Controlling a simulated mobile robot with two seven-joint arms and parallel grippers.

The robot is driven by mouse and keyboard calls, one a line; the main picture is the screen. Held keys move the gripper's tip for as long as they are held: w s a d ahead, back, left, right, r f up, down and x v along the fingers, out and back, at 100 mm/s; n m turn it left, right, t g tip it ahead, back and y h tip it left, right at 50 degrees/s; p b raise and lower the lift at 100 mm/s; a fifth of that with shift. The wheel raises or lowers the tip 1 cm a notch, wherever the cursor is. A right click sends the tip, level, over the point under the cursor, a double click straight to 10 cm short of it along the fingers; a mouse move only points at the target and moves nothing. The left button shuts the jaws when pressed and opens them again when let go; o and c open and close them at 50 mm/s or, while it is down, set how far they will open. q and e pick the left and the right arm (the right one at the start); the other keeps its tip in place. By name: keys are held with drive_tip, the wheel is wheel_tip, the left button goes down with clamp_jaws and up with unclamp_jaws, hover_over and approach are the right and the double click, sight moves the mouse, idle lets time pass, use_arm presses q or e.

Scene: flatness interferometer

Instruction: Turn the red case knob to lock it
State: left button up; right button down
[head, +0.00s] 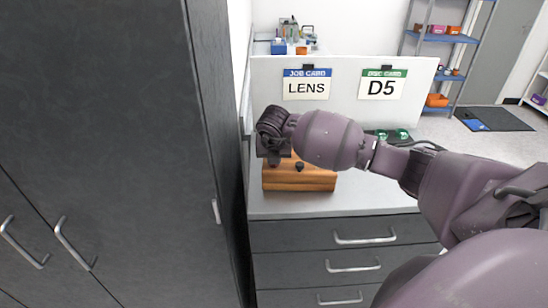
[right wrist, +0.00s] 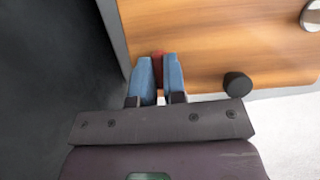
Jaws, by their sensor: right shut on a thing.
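The wooden case (head: 300,180) sits on the pale bench top, and its orange-brown wood fills the top of the right wrist view (right wrist: 210,45). The red knob (right wrist: 158,58) shows between the blue fingertips of my right gripper (right wrist: 158,70), near the left edge of the case face. The gripper is shut on the knob. My left gripper is in neither view.
A black knob (right wrist: 238,84) stands on the case, right of my gripper. A dark tall cabinet (head: 110,120) stands close on the left. Drawers (head: 300,236) are under the bench.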

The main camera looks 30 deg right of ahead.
idle(0.3)
drive_tip(key=c, duration=1.2)
unclamp_jaws()
drive_tip(key=shift+r, duration=0.15)
drive_tip(key=v, duration=1)
drive_tip(key=shift+s+r, duration=0.1)
drive_tip(key=shift+r, duration=0.2)
drive_tip(key=shift+s+f, duration=0.1)
